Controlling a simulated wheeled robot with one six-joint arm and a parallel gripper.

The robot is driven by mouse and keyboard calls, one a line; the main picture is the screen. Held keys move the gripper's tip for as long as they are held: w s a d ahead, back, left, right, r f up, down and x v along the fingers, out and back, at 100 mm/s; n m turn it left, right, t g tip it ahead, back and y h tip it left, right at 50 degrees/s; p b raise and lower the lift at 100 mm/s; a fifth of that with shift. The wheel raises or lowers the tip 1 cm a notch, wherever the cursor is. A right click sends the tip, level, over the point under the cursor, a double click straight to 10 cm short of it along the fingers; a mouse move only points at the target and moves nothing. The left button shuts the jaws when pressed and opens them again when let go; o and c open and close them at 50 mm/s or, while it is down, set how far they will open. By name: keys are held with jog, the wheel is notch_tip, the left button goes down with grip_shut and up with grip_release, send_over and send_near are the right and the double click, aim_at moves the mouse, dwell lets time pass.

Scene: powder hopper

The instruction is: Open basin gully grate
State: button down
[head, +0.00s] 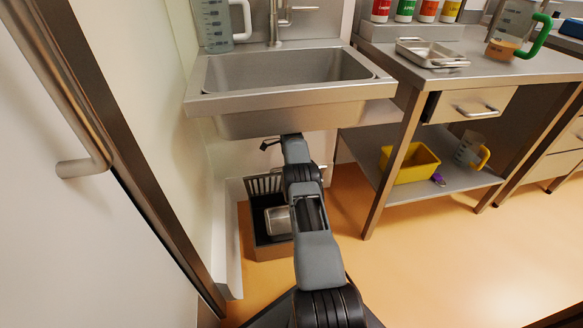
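The basin gully (270,252) is a low box with a dark inside on the floor below the sink. A slotted grate (262,184) shows at its back, looking raised and steeply tilted rather than lying flat over the box. A small metal container (278,221) sits inside the gully, partly hidden by my arm. My arm reaches forward under the front of the sink and covers the gully's right side. A small dark part at the arm's far end (268,145), likely of my gripper, shows just below the sink; its fingers cannot be made out, nor any contact with the grate.
The steel sink (290,98) overhangs the gully closely. A white door with a bar handle (85,165) stands at left. A steel table (480,70) with a lower shelf holding a yellow bin (412,165) stands at right. Orange floor (430,260) is clear at front right.

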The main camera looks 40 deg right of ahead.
jog(key=shift+w+a+f, duration=0.3)
jog(key=shift+a+f, duration=0.05)
jog(key=shift+f, duration=0.05)
jog(key=c, duration=1.3)
grip_release()
jog(key=shift+w, duration=0.1)
jog(key=shift+o, duration=1)
jog(key=shift+s+d+r, duration=0.15)
jog(key=shift+s+d, duration=0.05)
jog(key=shift+d, duration=0.1)
